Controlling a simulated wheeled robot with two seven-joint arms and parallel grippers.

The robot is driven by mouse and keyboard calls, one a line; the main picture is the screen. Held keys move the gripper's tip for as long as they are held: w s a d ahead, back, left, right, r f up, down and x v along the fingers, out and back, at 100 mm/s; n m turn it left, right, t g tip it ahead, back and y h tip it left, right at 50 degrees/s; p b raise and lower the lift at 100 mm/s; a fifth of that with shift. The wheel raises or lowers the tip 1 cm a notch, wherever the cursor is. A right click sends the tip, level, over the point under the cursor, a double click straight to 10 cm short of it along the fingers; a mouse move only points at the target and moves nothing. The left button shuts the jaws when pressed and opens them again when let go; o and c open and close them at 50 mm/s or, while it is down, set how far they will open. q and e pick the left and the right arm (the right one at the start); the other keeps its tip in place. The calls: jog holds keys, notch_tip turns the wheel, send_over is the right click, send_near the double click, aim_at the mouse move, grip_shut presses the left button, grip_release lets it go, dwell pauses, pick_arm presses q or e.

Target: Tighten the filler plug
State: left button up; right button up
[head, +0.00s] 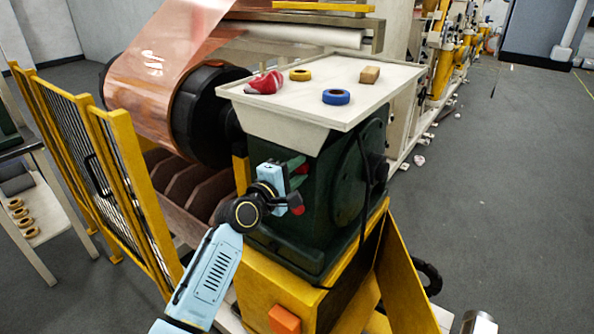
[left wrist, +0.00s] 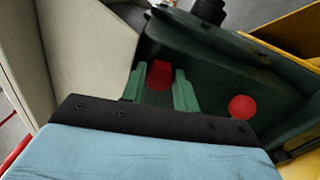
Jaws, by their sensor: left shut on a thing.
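The red filler plug (left wrist: 160,75) shows between the two green fingers of my left gripper (left wrist: 158,90) in the left wrist view. The fingers are shut on it from both sides. In the head view, my left gripper (head: 297,171) reaches the side of the dark green gearbox housing (head: 327,205), just under the white tray. A bit of red shows at its fingertips there. A second red round part (left wrist: 242,107) sits lower on the housing, apart from the fingers.
A copper foil roll (head: 152,98) and yellow fence (head: 122,165) stand left. Open floor lies right.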

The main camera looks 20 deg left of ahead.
pick_arm(q)
jog(key=m, duration=0.6)
jog(key=shift+f+m, duration=0.1)
jog(key=shift+m, duration=0.2)
jog(key=m+p, duration=0.1)
jog(key=m, duration=0.4)
jog(key=m+p, duration=0.2)
jog(key=m, duration=0.4)
jog(key=shift+a+m, duration=0.1)
jog(key=shift+m, duration=0.2)
jog(key=m+p, duration=0.1)
jog(key=m, duration=0.4)
jog(key=shift+a, duration=0.1)
jog(key=m+p, duration=0.1)
jog(key=m, duration=1)
jog(key=shift+w+a, duration=0.1)
jog(key=m, duration=1.1)
jog(key=shift+r, duration=0.2)
